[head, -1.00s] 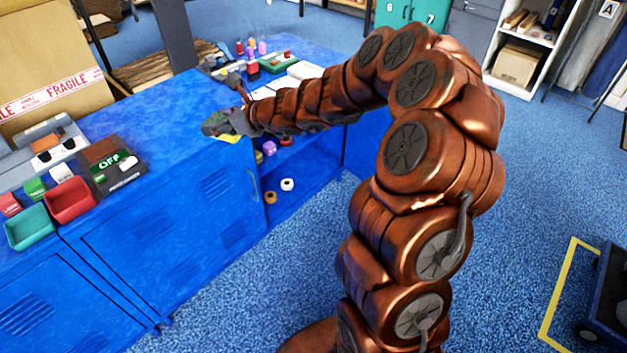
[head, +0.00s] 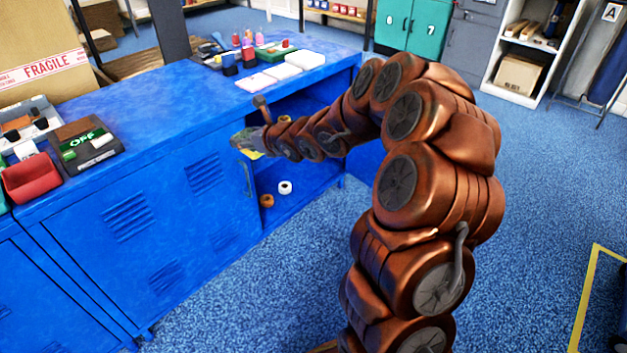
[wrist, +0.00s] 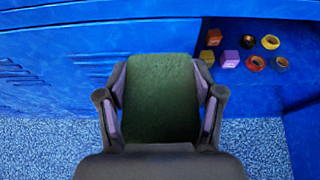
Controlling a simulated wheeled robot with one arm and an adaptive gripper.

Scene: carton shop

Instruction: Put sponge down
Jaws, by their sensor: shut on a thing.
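My gripper (wrist: 160,82) is shut on a sponge (wrist: 160,105), its two fingers pressing on the left and right sides. The sponge shows a dark green face in the wrist view, and a bit of yellow (head: 252,154) shows under my gripper in the head view. My gripper (head: 243,139) is in front of the blue cabinet, by the opening of its open compartment. The wrist view shows floor and cabinet front around the sponge. Nothing is seen touching it from below.
The open compartment (wrist: 250,92) holds several small boxes and tape rolls. The blue cabinet top (head: 180,100) has a clear middle stretch. Bottles and white pads (head: 305,60) stand at its far end. A red bin (head: 30,178) and an OFF box (head: 85,148) are at left.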

